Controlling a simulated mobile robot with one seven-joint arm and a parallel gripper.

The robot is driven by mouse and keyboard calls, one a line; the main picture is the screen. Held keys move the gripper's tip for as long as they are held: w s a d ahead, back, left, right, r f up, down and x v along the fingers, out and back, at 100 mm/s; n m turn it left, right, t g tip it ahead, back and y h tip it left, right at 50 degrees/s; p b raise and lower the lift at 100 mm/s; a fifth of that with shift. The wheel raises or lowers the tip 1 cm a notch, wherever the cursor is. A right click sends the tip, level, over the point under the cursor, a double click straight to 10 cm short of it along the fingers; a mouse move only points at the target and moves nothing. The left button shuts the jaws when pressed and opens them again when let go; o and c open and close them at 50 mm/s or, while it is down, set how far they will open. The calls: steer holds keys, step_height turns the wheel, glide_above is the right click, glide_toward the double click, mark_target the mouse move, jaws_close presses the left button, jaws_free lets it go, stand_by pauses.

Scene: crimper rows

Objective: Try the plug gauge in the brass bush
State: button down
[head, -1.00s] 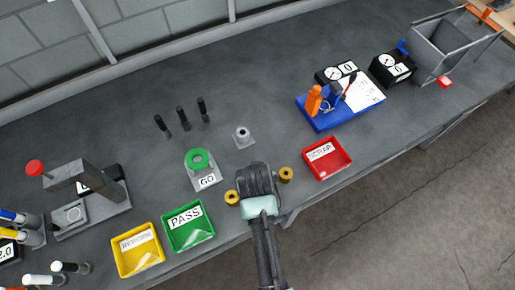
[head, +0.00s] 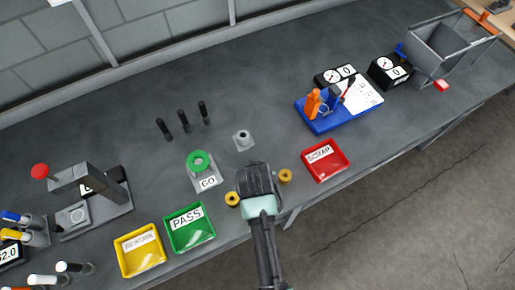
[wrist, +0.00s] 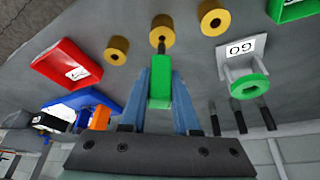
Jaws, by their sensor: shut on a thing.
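My gripper (wrist: 160,88) is shut on the green handle of the plug gauge (wrist: 159,98), which sits between its blue fingers. The gauge's thin dark pin points at the bore of the middle brass bush (wrist: 162,36). I cannot tell whether the tip is in the bore or just short of it. Two more brass bushes flank it, one at the left (head: 232,199) and one at the right (head: 285,176) of my gripper (head: 260,168) in the head view. There the gripper hides the middle bush and the gauge.
A GO stand with a green ring (head: 201,162), a small grey block (head: 243,140) and several black pins (head: 184,122) are behind. PASS (head: 190,228) and REWORK (head: 140,251) trays are left, the red SCRAP tray (head: 326,160) right. The bench's front edge is close.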

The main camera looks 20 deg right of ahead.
steer(key=shift+r+p, duration=1.7)
steer(key=shift+r, duration=0.15)
